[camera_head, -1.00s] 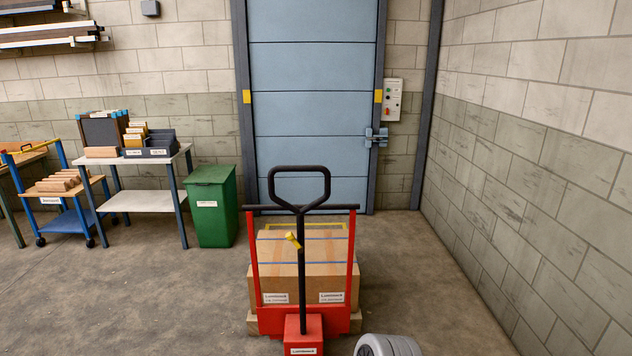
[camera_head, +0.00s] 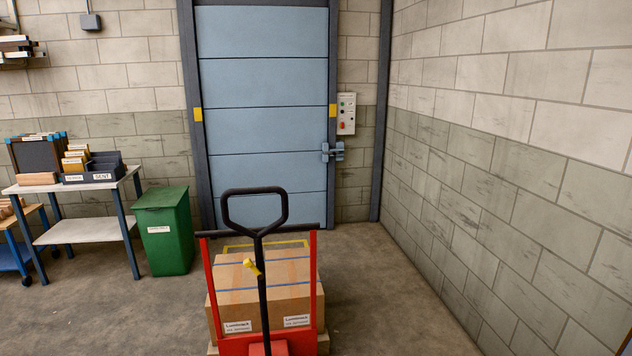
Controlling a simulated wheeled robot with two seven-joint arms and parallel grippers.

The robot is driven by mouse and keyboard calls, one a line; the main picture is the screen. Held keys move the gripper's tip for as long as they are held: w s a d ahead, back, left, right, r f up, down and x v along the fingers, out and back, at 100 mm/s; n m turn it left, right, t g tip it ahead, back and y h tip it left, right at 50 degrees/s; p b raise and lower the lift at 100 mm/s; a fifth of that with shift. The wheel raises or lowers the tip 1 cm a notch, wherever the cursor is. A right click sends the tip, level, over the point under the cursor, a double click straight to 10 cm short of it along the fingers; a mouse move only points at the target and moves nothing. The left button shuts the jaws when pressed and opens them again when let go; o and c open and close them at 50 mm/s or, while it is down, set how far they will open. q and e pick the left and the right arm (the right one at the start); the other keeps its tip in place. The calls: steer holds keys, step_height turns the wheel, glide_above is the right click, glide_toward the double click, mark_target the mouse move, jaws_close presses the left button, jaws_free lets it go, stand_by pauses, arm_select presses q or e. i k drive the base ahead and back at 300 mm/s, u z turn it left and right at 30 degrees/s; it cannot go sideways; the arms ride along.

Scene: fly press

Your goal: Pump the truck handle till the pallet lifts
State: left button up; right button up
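The red pallet truck (camera_head: 309,285) stands in the lower middle of the head view. Its black handle (camera_head: 263,290) stands about upright, with a loop grip (camera_head: 255,190) at the top and a small yellow lever (camera_head: 251,266) on the shaft. Behind it, strapped cardboard boxes (camera_head: 290,272) rest on a wooden pallet (camera_head: 323,343), of which only a small part shows. I cannot tell whether the pallet touches the floor. The truck's lower front is cut off by the frame. Neither of my grippers shows.
A blue door (camera_head: 262,120) with a control box (camera_head: 346,113) stands behind the load. A green bin (camera_head: 163,232) and a table with folders (camera_head: 90,183) stand at the left. A block wall (camera_head: 510,170) closes the right side. Floor between the truck and wall is clear.

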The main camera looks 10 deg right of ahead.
mark_target(258, 237)
steer(key=z, duration=0.15)
steer(key=i, duration=1.05)
steer(key=u, duration=0.4)
